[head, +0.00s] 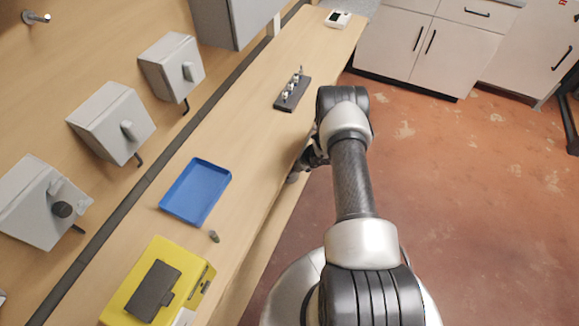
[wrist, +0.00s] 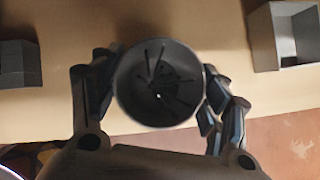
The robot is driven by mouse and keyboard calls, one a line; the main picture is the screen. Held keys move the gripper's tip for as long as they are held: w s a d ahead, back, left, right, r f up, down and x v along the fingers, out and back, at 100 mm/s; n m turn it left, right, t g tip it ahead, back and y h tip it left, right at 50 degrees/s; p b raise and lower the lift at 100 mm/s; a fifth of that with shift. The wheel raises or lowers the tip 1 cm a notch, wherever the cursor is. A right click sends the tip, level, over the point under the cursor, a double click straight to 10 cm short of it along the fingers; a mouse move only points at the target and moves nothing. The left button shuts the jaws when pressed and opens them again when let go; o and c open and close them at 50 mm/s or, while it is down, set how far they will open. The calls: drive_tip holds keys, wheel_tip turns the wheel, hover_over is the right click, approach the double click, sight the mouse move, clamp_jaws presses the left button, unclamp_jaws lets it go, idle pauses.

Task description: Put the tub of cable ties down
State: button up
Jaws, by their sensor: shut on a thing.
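The tub of cable ties (wrist: 157,83) is round and dark, with several thin dark strips inside. I look down into its open top in the wrist view. My gripper (wrist: 158,92) is shut on it, with one finger on each side. In the head view my gripper (head: 308,160) is at the front edge of the wooden bench (head: 240,150), right of the blue tray. The tub is hard to make out there. I cannot tell whether its base touches the bench.
A blue tray (head: 195,191) lies empty on the bench. A yellow case (head: 160,285) stands nearer, with a small grey piece (head: 214,236) beside the tray. A dark block with fittings (head: 291,94) is farther back. Grey boxes (head: 110,122) hang on the wall. Bench between tray and block is clear.

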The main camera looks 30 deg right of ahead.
drive_tip(key=shift+f, duration=0.1)
drive_tip(key=o, duration=1.1)
drive_tip(key=shift+o, duration=0.2)
drive_tip(key=shift+r, duration=0.2)
drive_tip(key=p+v, duration=0.2)
drive_tip(key=v, duration=0.2)
drive_tip(key=shift+s+d+r, duration=0.1)
drive_tip(key=shift+r, duration=0.2)
drive_tip(key=s+d+p, duration=0.3)
drive_tip(key=s+d, duration=0.1)
drive_tip(key=s, duration=0.7)
drive_tip(key=shift+s+d, duration=0.25)
